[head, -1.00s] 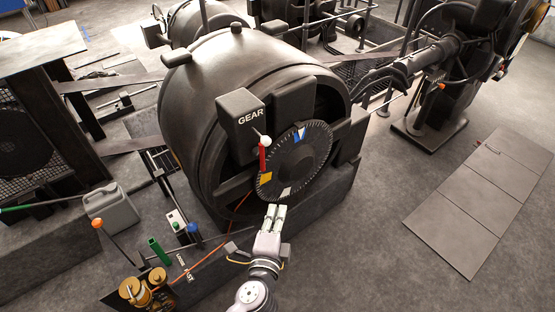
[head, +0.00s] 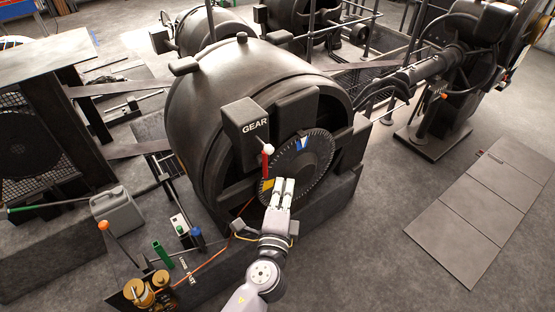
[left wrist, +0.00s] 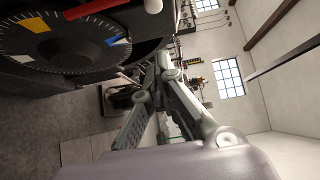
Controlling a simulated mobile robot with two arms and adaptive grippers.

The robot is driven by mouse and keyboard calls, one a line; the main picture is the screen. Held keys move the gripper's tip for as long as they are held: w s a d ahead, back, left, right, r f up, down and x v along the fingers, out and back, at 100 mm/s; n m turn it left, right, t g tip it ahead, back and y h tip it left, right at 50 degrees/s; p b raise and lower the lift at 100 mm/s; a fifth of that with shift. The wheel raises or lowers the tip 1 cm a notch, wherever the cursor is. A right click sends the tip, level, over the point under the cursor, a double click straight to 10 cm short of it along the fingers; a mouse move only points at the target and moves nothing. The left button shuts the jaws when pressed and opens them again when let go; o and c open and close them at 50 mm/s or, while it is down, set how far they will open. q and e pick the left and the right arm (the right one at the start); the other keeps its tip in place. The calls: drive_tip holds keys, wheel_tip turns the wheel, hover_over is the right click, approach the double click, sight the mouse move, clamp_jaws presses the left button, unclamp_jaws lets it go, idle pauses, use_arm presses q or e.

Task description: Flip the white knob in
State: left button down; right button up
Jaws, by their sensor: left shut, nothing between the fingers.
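The white knob (head: 268,149) tops a red lever (head: 265,164) on the GEAR box (head: 243,124), at the front of a large black dynamo (head: 225,85). In the left wrist view the knob (left wrist: 153,6) sits at the top edge, with the red lever (left wrist: 95,9) to its left. A dark dial (head: 305,162) with white, blue and yellow patches is beside the lever. My left gripper (head: 283,182) is shut and empty, in front of the dial's lower part and below the knob, apart from the knob. My right gripper is not in view.
An orange-tipped lever (head: 104,226), a green handle (head: 160,250) and brass cylinders (head: 140,292) stand at the lower left. A grey can (head: 115,212) stands near them. Floor at the lower right is clear around flat panels (head: 465,205).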

sight(270, 154)
use_arm(q)
drive_tip(key=w+a+p, duration=0.1)
drive_tip(key=w+p, duration=0.1)
drive_tip(key=w, duration=0.6)
drive_tip(key=shift+w+a, duration=0.2)
drive_tip(key=shift+a, duration=0.1)
drive_tip(key=w+a+b, duration=0.1)
drive_tip(key=w+a, duration=0.1)
drive_tip(key=shift+w, duration=0.3)
drive_tip(key=shift+w+a, duration=0.1)
drive_tip(key=shift+w, duration=0.05)
